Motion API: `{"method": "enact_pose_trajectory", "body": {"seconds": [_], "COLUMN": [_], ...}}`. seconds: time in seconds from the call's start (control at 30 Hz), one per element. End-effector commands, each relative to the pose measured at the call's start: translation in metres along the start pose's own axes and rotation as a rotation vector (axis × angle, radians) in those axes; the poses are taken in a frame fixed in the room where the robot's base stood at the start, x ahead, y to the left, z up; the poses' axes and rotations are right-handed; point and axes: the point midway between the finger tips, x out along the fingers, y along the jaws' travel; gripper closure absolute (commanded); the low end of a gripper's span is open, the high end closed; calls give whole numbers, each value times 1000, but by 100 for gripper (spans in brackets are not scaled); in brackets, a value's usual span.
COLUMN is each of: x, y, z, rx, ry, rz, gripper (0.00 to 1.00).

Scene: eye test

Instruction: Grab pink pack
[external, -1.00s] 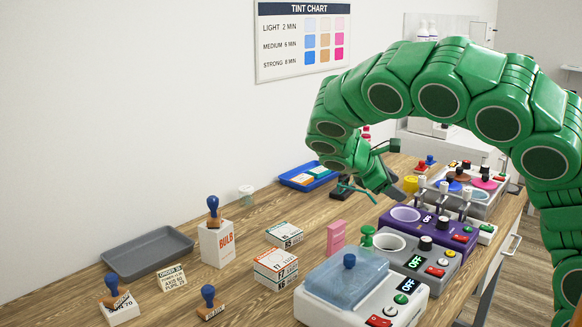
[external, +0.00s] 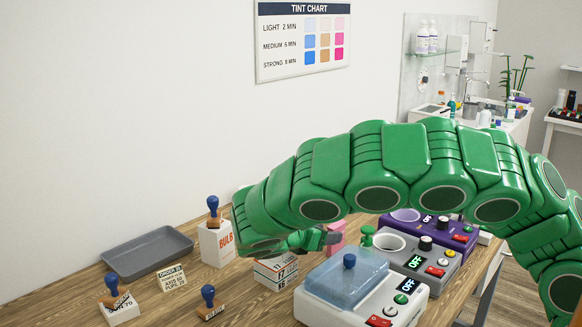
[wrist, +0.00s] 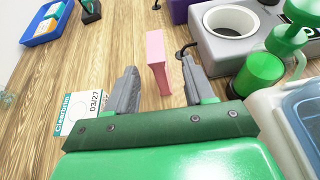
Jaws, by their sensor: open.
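The pink pack (wrist: 156,55) stands upright on the wooden table in the wrist view. It also shows in the external view (external: 337,231), partly hidden by my arm and gripper. My gripper (wrist: 160,72) is open, with one grey finger on each side of the pack's lower part in the picture. Bare table shows between the pack and each finger, so no contact is visible. I cannot tell whether the pack is at finger depth or beyond the tips. In the external view my gripper (external: 324,239) is just left of the pack.
A white labelled box (wrist: 82,112) lies close by my left finger. A grey machine with a round well (wrist: 205,45) and a green cup (wrist: 262,72) stand right of the pack. A blue tray (wrist: 45,25) is at upper left. A clear-lidded machine (external: 350,283) stands in front.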

Motion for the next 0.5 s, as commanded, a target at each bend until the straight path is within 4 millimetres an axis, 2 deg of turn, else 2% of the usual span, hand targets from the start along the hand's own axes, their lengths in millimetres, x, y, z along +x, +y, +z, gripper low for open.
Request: {"method": "enact_pose_trajectory", "body": {"seconds": [0.27,0.5], "x": [21,51], "y": [1,2], "z": [1,5], "rx": [0,2], "ry": [1,1], "rz": [-1,-3], "gripper": [47,47]}}
